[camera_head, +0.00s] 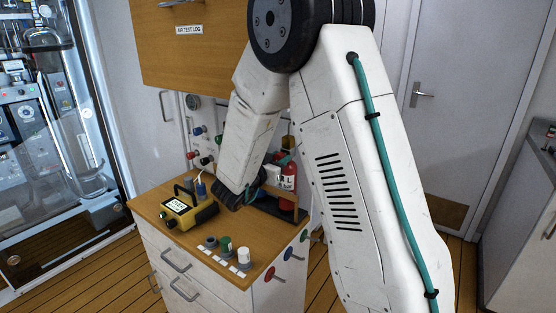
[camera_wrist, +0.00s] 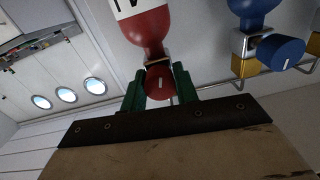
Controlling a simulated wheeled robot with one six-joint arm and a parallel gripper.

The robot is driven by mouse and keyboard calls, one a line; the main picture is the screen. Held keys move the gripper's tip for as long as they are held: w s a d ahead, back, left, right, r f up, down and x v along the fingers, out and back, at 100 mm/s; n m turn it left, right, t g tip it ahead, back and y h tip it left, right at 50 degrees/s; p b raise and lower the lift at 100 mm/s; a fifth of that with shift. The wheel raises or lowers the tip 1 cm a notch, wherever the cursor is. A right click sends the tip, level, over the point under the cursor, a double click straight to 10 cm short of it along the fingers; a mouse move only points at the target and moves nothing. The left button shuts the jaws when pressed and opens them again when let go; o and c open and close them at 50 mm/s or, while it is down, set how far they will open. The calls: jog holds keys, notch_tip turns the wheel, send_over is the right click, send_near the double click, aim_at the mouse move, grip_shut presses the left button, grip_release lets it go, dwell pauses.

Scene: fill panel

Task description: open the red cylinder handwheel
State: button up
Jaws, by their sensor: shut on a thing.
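The red cylinder (camera_wrist: 148,27) shows in the wrist view with a white label band. Its red handwheel (camera_wrist: 160,84) sits at the end of its neck, beside a metal valve body. My gripper (camera_wrist: 159,90) has its green fingers on both sides of this handwheel and is shut on it. In the head view the red cylinder (camera_head: 289,177) stands at the back right of the wooden cabinet top, partly behind my arm. The handwheel and the fingertips are mostly hidden there. How far the handwheel is turned cannot be told.
A blue cylinder (camera_wrist: 253,8) with a blue handwheel (camera_wrist: 281,51) is close to the right in the wrist view. A yellow device (camera_head: 188,208) and several small caps (camera_head: 226,243) are on the wooden top (camera_head: 240,222). An orange-brown wall cabinet (camera_head: 195,55) hangs above.

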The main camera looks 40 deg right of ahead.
jog(key=o, duration=1)
jog(key=v, duration=0.8)
